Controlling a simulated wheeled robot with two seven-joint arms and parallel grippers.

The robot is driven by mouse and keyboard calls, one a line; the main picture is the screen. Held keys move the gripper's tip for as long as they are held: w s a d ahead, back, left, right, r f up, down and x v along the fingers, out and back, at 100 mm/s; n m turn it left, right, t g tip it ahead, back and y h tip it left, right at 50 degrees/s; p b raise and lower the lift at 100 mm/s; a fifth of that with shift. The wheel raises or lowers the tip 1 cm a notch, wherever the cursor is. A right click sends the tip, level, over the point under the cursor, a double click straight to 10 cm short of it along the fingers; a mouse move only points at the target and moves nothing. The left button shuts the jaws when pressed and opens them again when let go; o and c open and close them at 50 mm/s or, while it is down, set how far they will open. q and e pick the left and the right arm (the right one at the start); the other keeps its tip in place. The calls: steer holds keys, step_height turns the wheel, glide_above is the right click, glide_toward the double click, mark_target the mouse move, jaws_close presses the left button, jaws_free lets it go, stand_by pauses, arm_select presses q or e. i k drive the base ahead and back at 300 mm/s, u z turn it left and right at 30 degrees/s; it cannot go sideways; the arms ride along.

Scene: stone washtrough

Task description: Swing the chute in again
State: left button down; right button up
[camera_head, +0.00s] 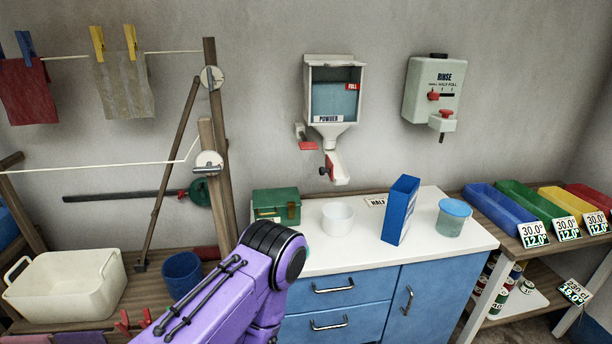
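The powder dispenser (334,98) hangs on the back wall, with a teal window, a red FULL tag and a POWDER label. A red lever (307,144) sits to the left of the funnel. A white bowl (337,219) stands on the counter below the chute. A purple arm link of mine is at the bottom centre, in front of the counter. Neither gripper shows.
The white counter (320,262) also holds a green box (276,206), a blue carton (400,210) and a lidded tub (453,218). A RINSE dispenser (432,90) hangs to the right. A wooden frame (222,160) with lines stands at left. The wall around the chute is clear.

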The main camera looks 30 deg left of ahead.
mark_target(335, 168)
steer(key=u, duration=1)
steer(key=i, duration=0.45)
steer(key=z, duration=0.1)
